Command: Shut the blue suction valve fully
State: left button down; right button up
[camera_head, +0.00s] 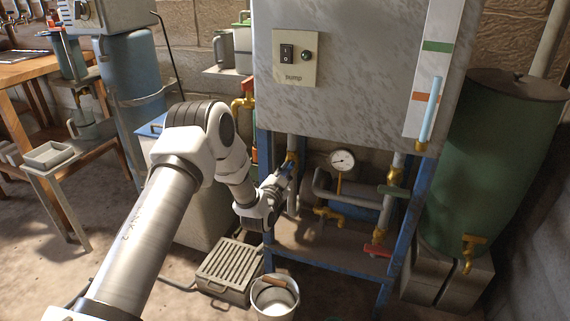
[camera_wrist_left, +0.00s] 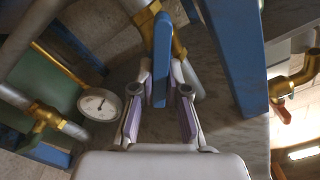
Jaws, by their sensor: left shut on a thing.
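The blue suction valve handle (camera_wrist_left: 161,55) is a flat blue lever on a brass valve body (camera_wrist_left: 179,38) in the left wrist view. My left gripper (camera_wrist_left: 162,88) is shut on this lever, with a finger on either side. In the head view my left gripper (camera_head: 284,176) reaches under the grey tank to the brass valve on a vertical pipe. Only a small blue part of the lever shows there, and the gripper hides much of the valve. My right gripper is in neither view.
A blue frame leg (camera_wrist_left: 229,55) stands close beside the gripper. A pressure gauge (camera_head: 342,161), a green-handled valve (camera_head: 393,191) and a red-handled valve (camera_head: 376,250) are to the right. A bucket (camera_head: 275,297) and a slatted grey box (camera_head: 229,267) stand on the floor below.

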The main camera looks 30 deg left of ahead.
pick_arm(q)
jog(key=m+p, duration=0.5)
jog(key=m, duration=0.1)
jog(key=shift+d, duration=0.2)
jog(key=m+p, duration=0.2)
jog(key=m, duration=0.1)
jog(key=shift+f+m, duration=0.3)
jog(key=shift+f+m+p, duration=0.15)
jog(key=shift+m+p, duration=0.4)
jog(key=shift+m, duration=0.35)
jog(key=shift+d+f, duration=0.1)
jog(key=c, duration=1.2)
grip_release()
jog(key=shift+w, duration=0.1)
jog(key=v, duration=1.2)
